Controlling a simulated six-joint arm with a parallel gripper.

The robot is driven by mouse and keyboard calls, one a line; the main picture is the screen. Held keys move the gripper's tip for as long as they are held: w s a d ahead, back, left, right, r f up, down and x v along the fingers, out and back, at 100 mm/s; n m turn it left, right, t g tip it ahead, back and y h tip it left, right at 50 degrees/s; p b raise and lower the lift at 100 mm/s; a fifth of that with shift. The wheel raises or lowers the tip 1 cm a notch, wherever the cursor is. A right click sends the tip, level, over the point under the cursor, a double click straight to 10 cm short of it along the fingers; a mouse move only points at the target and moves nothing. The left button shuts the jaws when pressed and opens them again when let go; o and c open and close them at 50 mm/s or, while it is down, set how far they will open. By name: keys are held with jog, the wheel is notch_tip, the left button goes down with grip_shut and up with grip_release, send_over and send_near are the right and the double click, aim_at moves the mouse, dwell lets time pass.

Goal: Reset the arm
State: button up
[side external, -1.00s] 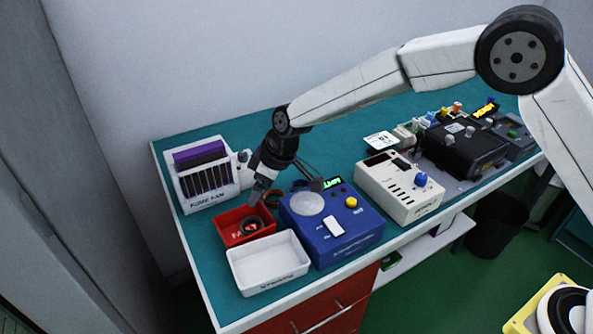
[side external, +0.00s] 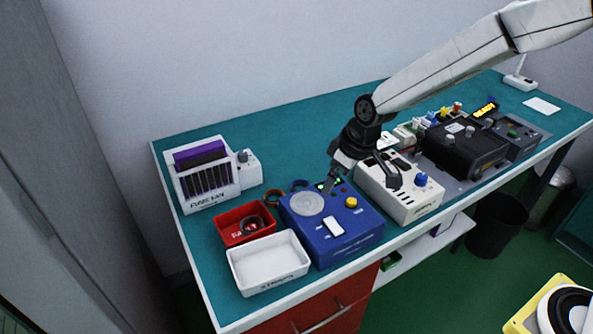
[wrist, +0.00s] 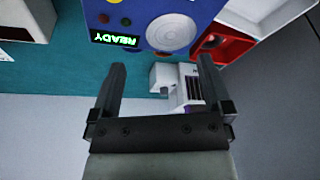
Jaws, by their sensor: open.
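My gripper (side external: 363,180) is open and empty. In the side external view it hangs above the bench between the blue box and the cream box. In the wrist view its two fingers (wrist: 162,85) stand wide apart with nothing between them. The blue box (side external: 335,240) has a round pale disc on top and a yellow knob. Its lit green display reads READY in the wrist view (wrist: 115,39); in the side external view the gripper partly covers that area.
The cream box (side external: 410,205) with a blue knob stands close to the gripper. A red tray (side external: 232,238) holding a dark ring, a white tray (side external: 268,277) and a white rack (side external: 205,195) with dark slots stand left. Black units (side external: 465,150) stand right. The teal bench top (side external: 290,135) is clear behind.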

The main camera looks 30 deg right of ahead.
jog(key=s+d+m+h, duration=0.1)
jog(key=s+d+m, duration=0.1)
jog(key=s+d, duration=0.4)
jog(key=s+d+m, duration=0.3)
jog(key=s+d, duration=0.3)
jog(key=s, duration=0.5)
jog(key=shift+s+d+f+g+h, duration=0.15)
jog(key=shift+f+g+h, duration=0.15)
jog(key=shift+h, duration=0.1)
